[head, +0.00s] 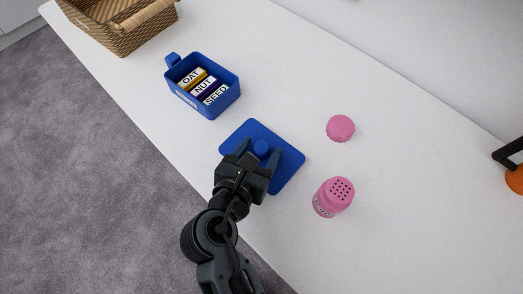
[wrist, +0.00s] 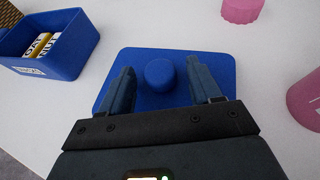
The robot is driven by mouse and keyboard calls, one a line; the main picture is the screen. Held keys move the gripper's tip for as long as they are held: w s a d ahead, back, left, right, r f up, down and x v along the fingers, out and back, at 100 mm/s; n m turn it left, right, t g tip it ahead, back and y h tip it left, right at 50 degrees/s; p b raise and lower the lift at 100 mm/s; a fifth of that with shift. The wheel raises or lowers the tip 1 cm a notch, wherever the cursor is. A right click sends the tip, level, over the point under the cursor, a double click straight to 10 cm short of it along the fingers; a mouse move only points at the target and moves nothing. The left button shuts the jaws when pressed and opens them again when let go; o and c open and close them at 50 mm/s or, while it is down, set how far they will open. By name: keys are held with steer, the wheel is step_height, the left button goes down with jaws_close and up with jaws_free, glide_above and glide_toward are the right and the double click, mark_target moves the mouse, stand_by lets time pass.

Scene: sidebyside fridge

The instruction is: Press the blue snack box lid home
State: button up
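The blue snack box (head: 205,100) stands open on the white counter, with oat, nut and seed bars (head: 203,84) inside. It also shows at the upper left of the wrist view (wrist: 62,58). Its blue lid (head: 283,172) lies flat on the counter, apart from the box and nearer to me, with a round knob (head: 261,148) on top. My gripper (head: 259,160) is over the lid. In the wrist view, its two fingers (wrist: 160,88) are spread on either side of the knob (wrist: 160,73), with gaps showing. Whether the fingertips touch the lid I cannot tell.
A pink shaker (head: 333,197) stands to the right of the lid, and a pink cap (head: 340,128) lies behind it. A wicker basket (head: 122,27) is at the upper left. An orange item with a black handle (head: 514,178) is at the right edge.

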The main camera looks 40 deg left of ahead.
mark_target(259, 153)
steer(key=c, duration=1)
steer(key=shift+r, duration=0.1)
step_height(259, 153, up, 10)
steer(key=shift+f+p, duration=0.1)
steer(key=shift+p, duration=0.45)
